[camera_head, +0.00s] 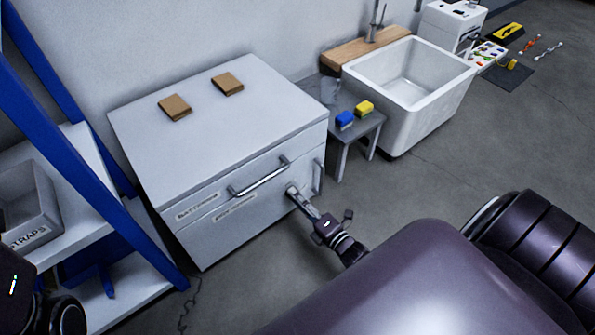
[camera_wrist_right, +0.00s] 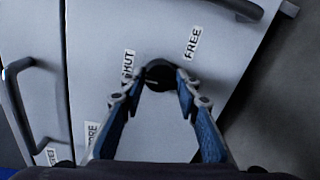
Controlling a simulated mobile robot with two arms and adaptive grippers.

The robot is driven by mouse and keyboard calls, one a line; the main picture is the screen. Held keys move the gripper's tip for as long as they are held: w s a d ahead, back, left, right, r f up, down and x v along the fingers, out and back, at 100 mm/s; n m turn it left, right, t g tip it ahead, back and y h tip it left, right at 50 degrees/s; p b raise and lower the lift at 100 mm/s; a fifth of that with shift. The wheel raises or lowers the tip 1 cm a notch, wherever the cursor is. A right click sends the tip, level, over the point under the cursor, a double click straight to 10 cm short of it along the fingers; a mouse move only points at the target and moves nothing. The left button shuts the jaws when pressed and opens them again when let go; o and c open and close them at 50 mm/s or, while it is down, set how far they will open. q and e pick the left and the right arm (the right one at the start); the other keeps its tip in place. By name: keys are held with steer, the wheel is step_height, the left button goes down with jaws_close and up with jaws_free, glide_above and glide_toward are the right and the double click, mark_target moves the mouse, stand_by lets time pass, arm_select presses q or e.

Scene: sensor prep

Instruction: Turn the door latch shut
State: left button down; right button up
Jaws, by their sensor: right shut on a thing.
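The door latch is a dark round knob (camera_wrist_right: 160,74) on the white cabinet front, seen in the right wrist view between a SHUT label (camera_wrist_right: 128,66) on its left and a FREE label (camera_wrist_right: 192,43) on its upper right. My right gripper (camera_wrist_right: 160,82) is shut on the knob, one fingertip at each side. In the head view the right gripper (camera_head: 295,194) reaches the front of the white cabinet (camera_head: 245,118) near its right edge, and its fingers hide the knob there. Which label the latch points to is hard to tell.
A long bar handle (camera_head: 258,176) and an upright handle (camera_head: 318,176) stick out from the cabinet front near the latch. A blue-framed rack (camera_head: 115,190) stands at left. A small grey table (camera_head: 355,128) and a white sink (camera_head: 415,105) stand right. Open floor lies before the cabinet.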

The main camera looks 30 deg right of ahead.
steer(key=o, duration=1.2)
steer(key=shift+c, duration=0.2)
steer(key=s, duration=1.2)
steer(key=shift+d+r, duration=0.35)
steer(key=shift+d, duration=0.05)
